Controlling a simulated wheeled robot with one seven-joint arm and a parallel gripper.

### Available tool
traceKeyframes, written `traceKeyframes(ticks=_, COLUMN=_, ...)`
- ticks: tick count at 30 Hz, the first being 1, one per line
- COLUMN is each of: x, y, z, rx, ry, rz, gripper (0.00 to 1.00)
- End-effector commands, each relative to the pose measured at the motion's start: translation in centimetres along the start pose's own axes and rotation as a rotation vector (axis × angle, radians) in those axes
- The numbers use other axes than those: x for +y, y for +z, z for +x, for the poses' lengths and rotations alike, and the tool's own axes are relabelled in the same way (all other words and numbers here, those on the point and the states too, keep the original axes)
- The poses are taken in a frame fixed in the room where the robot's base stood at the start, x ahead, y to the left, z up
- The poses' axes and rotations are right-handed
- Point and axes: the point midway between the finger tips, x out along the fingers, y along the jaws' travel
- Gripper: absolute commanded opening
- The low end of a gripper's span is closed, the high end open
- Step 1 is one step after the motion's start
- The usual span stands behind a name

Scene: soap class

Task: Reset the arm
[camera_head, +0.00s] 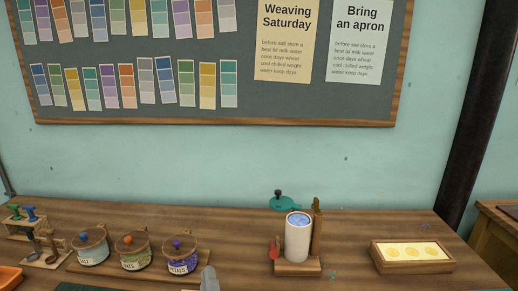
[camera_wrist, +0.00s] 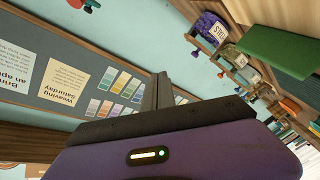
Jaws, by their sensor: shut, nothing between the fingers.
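My gripper (camera_wrist: 158,88) shows in the wrist view, its dark fingers together and empty, pointing away from the camera in front of the purple wrist housing (camera_wrist: 180,150). The wrist view is turned over, with the notice board's text upside down. Nothing is held or touched by the fingers there. In the head view only a small grey rounded piece (camera_head: 209,279) shows at the bottom edge; I cannot tell whether it is part of my arm.
The wooden bench (camera_head: 350,240) carries three labelled jars (camera_head: 135,255), a white cylinder on a wooden stand (camera_head: 298,240), a teal-based item (camera_head: 284,203) and a wooden tray of yellow soap (camera_head: 412,257). A notice board (camera_head: 230,100) hangs behind. Bench space between stand and tray is clear.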

Motion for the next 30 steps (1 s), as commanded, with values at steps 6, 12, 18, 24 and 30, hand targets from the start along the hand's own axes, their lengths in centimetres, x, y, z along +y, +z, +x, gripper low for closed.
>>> traceKeyframes(ticks=6, x=-1.0, y=5.7, z=-7.6, rx=0.068, ry=-0.052, rz=0.217, gripper=0.00)
traceKeyframes(ticks=12, x=0.1, y=9.6, z=-14.9, rx=0.090, ry=-0.056, rz=0.405, gripper=0.00)
traceKeyframes(ticks=18, x=2.1, y=12.7, z=-22.6, rx=0.077, ry=-0.027, rz=0.575, gripper=0.00)
traceKeyframes(ticks=24, x=4.7, y=14.8, z=-29.9, rx=0.029, ry=0.028, rz=0.716, gripper=0.00)
traceKeyframes(ticks=30, x=6.8, y=16.4, z=-36.8, rx=-0.065, ry=0.092, rz=0.821, gripper=0.00)
